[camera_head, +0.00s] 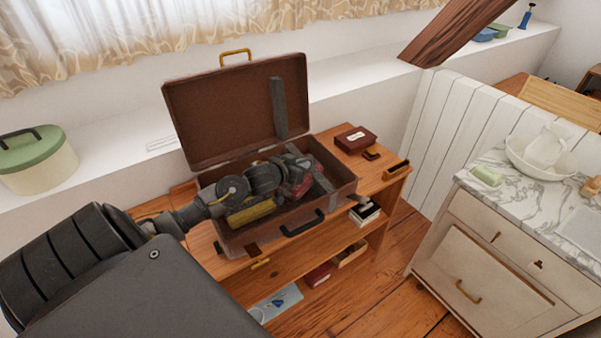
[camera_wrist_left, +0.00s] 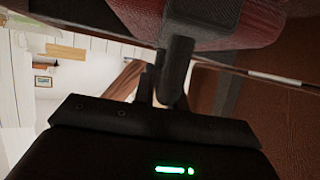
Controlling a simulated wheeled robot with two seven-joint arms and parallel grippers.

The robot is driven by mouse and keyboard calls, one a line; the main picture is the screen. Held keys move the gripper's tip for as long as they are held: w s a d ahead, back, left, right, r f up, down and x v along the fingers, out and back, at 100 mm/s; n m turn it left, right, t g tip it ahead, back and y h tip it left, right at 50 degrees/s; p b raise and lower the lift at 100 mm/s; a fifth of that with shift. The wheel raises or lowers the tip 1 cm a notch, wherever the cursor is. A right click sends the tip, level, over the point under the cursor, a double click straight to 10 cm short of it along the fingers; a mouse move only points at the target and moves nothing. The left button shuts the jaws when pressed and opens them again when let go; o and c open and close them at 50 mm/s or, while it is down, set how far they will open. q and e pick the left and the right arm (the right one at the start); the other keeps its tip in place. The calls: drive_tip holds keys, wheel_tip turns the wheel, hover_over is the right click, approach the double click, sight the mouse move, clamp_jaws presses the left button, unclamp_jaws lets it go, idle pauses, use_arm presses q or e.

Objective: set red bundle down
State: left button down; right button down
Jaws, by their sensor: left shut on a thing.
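My left gripper (camera_head: 297,178) is down inside the open brown suitcase (camera_head: 293,223), toward its right side. It is shut on the red bundle (camera_head: 303,188), which shows only in part beside the fingers. In the left wrist view the red bundle (camera_wrist_left: 260,22) fills the top edge, close against a dark finger of my left gripper (camera_wrist_left: 175,65). I cannot tell whether the bundle touches the suitcase floor. A yellow rolled bundle (camera_head: 250,214) lies in the suitcase, left of the red one and partly under my arm. My right gripper is not in view.
The suitcase lid (camera_head: 240,110) stands open at the back. A dark red box (camera_head: 355,138) sits on the wooden bench (camera_head: 335,133) to the right. A marble-topped cabinet (camera_head: 500,215) stands farther right. A green-lidded tin (camera_head: 38,165) is on the ledge at left.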

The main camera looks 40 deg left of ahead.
use_arm(q)
drive_tip(key=shift+w+a+f, duration=0.25)
drive_tip(key=shift+a+f, duration=0.05)
drive_tip(key=shift+f, duration=0.05)
wheel_tip(320, 180, down, 3)
drive_tip(key=shift+f, duration=0.1)
drive_tip(key=shift+f, duration=0.2)
drive_tip(key=c, duration=1.4)
unclamp_jaws()
drive_tip(key=shift+c, duration=0.2)
